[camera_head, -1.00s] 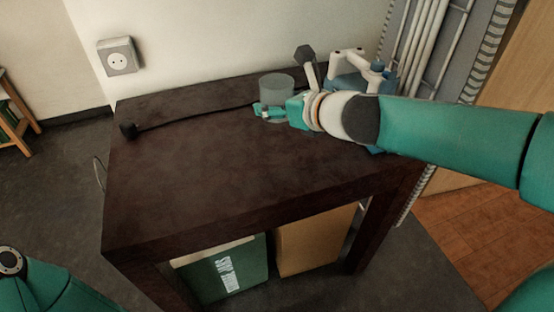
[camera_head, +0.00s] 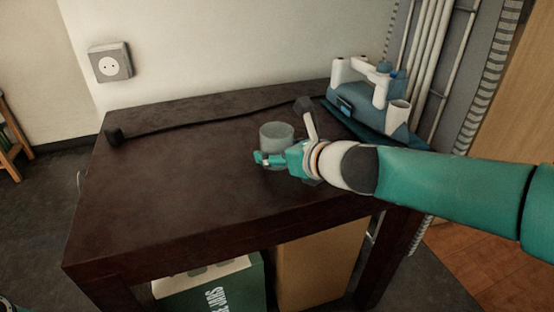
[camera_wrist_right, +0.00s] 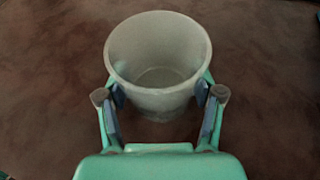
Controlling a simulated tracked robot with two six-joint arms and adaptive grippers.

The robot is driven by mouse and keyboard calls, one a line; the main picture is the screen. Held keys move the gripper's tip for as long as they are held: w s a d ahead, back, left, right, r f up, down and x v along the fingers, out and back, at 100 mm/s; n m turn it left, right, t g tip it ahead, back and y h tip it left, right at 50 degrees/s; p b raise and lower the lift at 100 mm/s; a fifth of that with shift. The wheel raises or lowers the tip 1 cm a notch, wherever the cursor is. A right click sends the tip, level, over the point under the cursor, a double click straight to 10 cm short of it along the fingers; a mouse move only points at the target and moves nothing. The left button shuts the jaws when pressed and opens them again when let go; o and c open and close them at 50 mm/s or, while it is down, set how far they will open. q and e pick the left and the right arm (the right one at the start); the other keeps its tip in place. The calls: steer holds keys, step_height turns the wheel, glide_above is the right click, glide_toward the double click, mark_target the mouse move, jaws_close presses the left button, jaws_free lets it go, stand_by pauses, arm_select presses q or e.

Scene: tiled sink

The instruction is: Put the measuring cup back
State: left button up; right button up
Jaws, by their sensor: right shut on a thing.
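The measuring cup (camera_head: 277,133) is a translucent grey, tapered cup, upright over the dark table. My right gripper (camera_head: 266,160) is shut on it from the near side. In the right wrist view the cup (camera_wrist_right: 158,50) stands between the two fingers of the right gripper (camera_wrist_right: 160,100), with the pads against its sides. Its inside looks empty. I cannot tell whether its base touches the table.
The dark table (camera_head: 170,190) is mostly clear at left and front. A black cord (camera_head: 200,120) runs along the back to a plug (camera_head: 114,136). A wall socket (camera_head: 110,63) is at upper left.

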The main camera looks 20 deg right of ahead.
steer(key=shift+r, duration=0.1)
steer(key=o, duration=0.8)
steer(key=shift+f, duration=0.2)
steer(key=o, duration=0.5)
steer(key=shift+r, duration=0.15)
